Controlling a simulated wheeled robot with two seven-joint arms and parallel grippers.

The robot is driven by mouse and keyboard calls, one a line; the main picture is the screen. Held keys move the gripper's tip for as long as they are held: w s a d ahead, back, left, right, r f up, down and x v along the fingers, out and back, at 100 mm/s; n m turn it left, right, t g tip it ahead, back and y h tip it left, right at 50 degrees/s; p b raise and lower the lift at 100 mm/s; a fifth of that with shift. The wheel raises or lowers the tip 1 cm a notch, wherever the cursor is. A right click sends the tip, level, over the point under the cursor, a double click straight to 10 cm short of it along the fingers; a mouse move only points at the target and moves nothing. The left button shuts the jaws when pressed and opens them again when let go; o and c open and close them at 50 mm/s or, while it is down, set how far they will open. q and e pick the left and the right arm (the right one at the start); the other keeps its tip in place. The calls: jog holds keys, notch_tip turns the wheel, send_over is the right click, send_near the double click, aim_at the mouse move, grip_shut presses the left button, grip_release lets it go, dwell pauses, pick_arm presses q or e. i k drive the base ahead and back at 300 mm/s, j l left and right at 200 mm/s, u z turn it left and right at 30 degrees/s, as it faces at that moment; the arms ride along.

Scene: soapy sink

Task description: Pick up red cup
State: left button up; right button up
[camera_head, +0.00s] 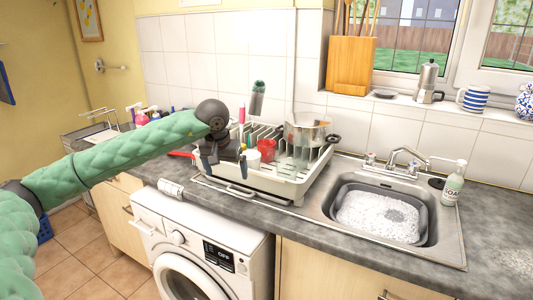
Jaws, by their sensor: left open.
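The red cup (266,150) stands in the white dish rack (290,190) on the counter, left of the sink. A small pale cup beside it partly covers its lower left side. My left gripper (225,168) is open and empty at the rack's left end, to the left of the red cup and apart from it in the picture. Its fingers point down toward the rack. How far it is from the cup in depth is hard to tell. My right gripper is not in view.
A glass pot (305,132) with a dark handle sits in the rack right of the red cup. The pale cup (253,160) stands between gripper and red cup. A sink (440,228) with suds and a soap bottle (453,185) are at right. A washing machine (200,245) stands below.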

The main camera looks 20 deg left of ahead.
aim_at(268, 148)
jog(key=i, duration=1)
